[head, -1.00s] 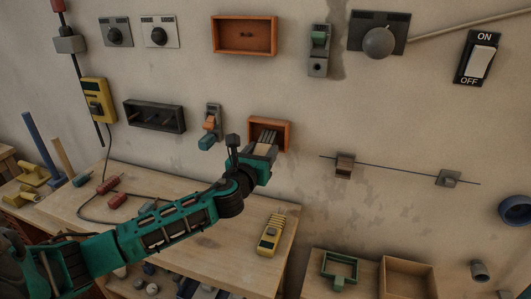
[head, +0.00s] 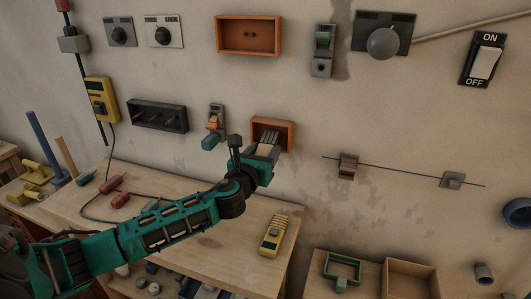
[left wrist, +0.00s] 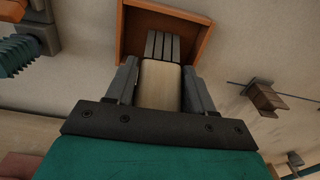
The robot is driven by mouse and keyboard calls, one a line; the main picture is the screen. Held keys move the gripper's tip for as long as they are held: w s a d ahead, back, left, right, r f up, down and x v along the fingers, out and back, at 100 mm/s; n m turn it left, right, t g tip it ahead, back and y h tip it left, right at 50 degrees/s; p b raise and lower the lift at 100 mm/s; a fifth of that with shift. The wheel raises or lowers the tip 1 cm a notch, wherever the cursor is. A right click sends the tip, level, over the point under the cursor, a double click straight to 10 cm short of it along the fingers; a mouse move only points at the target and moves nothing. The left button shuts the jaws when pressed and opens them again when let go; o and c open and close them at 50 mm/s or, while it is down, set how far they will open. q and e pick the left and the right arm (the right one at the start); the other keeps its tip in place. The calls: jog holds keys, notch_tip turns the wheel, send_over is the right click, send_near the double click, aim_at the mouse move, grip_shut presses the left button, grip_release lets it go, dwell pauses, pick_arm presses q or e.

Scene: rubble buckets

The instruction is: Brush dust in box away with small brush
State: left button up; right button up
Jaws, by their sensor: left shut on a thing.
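My left gripper (head: 267,153) is shut on a small brush, with its fingers on either side of the pale wooden handle. The brush (left wrist: 160,85) has grey bristles in several thick strips, which also show in the head view (head: 269,138). They point into the opening of a small orange box (left wrist: 205,45) on the wall. The box also shows in the head view (head: 275,121), partly hidden behind the gripper and brush. I cannot tell whether the bristles touch its back, and no dust can be made out. My right gripper is not in view.
A wider orange box (head: 248,20) hangs above. A rail with sliders (head: 347,165) is to the right. Below, a wooden bench (head: 225,228) holds a yellow device (head: 272,238) and cables.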

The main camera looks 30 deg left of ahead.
pick_arm(q)
jog(key=shift+v, duration=3)
jog(key=shift+d+f, duration=0.1)
jog(key=v, duration=0.3)
jog(key=shift+f, duration=0.1)
